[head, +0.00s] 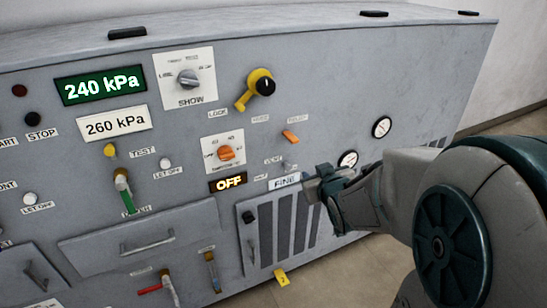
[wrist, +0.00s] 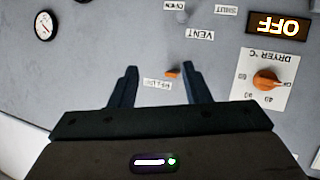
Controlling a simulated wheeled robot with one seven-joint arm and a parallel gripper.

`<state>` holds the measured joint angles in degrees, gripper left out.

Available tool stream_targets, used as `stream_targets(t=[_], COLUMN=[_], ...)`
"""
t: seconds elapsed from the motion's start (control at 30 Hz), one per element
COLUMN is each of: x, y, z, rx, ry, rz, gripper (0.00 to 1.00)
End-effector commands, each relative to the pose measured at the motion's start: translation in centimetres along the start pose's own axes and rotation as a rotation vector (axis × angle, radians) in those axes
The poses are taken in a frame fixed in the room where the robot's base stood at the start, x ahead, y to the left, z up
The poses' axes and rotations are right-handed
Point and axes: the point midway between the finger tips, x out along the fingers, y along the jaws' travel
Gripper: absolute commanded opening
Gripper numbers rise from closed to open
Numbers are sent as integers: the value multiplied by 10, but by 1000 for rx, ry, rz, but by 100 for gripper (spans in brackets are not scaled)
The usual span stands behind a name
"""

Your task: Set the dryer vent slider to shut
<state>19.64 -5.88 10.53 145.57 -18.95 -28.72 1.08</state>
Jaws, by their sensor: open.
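The dryer vent slider (head: 290,166) is a small grey knob on the panel, below and right of the VENT label (head: 273,160). In the wrist view, which shows the panel upside down, the VENT label (wrist: 199,34), SHUT label (wrist: 224,10) and OPEN label (wrist: 173,5) are near the top edge. A small grey part (wrist: 181,16), seemingly the slider, is nearer OPEN than SHUT. My gripper (head: 316,182) is just right of the slider, its jaws apart and empty. In the wrist view its fingertips (wrist: 159,68) show below the vent labels; contact cannot be judged.
An orange switch (head: 290,136) is above the slider and appears between the fingers in the wrist view (wrist: 172,72). The orange dryer knob (head: 226,153) and OFF display (head: 228,182) are to the left. Gauges (head: 382,127) are on the right; a slotted grille (head: 283,228) is below.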

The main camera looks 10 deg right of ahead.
Motion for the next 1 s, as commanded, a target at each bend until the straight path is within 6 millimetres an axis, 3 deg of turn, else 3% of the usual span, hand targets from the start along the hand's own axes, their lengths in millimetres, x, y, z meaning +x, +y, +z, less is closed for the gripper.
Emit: stream_targets(t=[0.03,0.2,0.4,0.77,1.0], x=[17,45,62,75,116], y=[-6,-18,-29,-35,-39], z=[27,59,83,85,68], rx=[0,4,22,36,38], ry=[37,186,333,419,420], rz=[-9,-50,-92,-117,-117], gripper=[43,43,43,43,43])
